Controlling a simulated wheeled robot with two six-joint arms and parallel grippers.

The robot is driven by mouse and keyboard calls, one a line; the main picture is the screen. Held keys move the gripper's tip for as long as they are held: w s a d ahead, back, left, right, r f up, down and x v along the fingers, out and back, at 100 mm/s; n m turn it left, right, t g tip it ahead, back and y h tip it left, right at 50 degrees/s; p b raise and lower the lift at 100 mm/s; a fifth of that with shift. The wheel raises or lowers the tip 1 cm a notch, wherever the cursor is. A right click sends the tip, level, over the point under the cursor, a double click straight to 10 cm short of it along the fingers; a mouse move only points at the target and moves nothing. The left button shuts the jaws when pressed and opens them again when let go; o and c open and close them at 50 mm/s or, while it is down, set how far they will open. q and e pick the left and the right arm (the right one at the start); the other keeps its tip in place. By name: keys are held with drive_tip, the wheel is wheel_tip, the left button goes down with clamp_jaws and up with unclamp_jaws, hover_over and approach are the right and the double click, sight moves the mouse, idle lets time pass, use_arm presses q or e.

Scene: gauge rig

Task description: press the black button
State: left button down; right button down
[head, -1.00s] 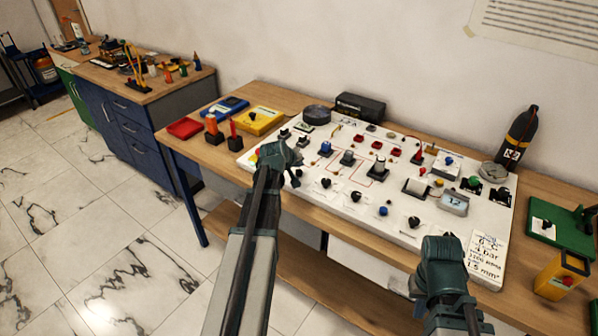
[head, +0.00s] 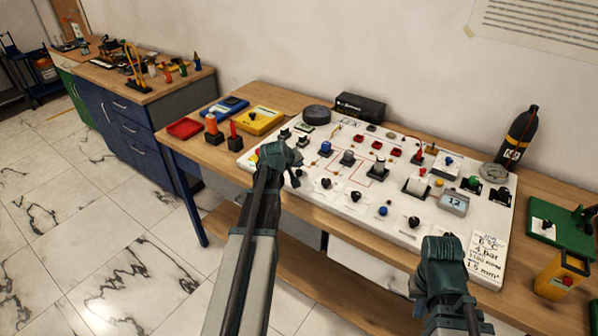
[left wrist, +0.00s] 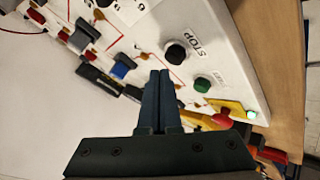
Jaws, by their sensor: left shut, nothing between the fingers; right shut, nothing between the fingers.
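In the left wrist view, a round black button (left wrist: 175,54) sits on the white panel (head: 332,210) beside the printed word STOP. My left gripper (left wrist: 158,76) is shut and empty, its fingertips a little to the lower left of the black button in that view; they look apart from it. A green button (left wrist: 202,85) lies to the right of the fingertips. In the head view, my left gripper (head: 280,156) is over the panel's left front part and hides some of it; I cannot make out the black button there. My right gripper (head: 443,249) is shut by the panel's front edge.
A red knob (left wrist: 223,118) and a small lit green lamp (left wrist: 251,114) are close by the left gripper. Several knobs, including a black one (head: 355,197), stand across the panel. A black bottle (head: 520,137) stands at the back right.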

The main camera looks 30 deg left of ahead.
sight(298, 175)
use_arm(q)
drive_tip(key=shift+f, duration=0.1)
drive_tip(key=shift+f+b, duration=0.35)
drive_tip(key=shift+b, duration=0.05)
drive_tip(key=shift+f+b, duration=0.5)
idle(0.7)
drive_tip(key=shift+r, duration=0.15)
drive_tip(key=shift+r+p, duration=0.8)
drive_tip(key=shift+p, duration=0.15)
drive_tip(key=shift+r, duration=0.1)
wheel_tip(298, 175, up, 5)
drive_tip(key=p, duration=0.5)
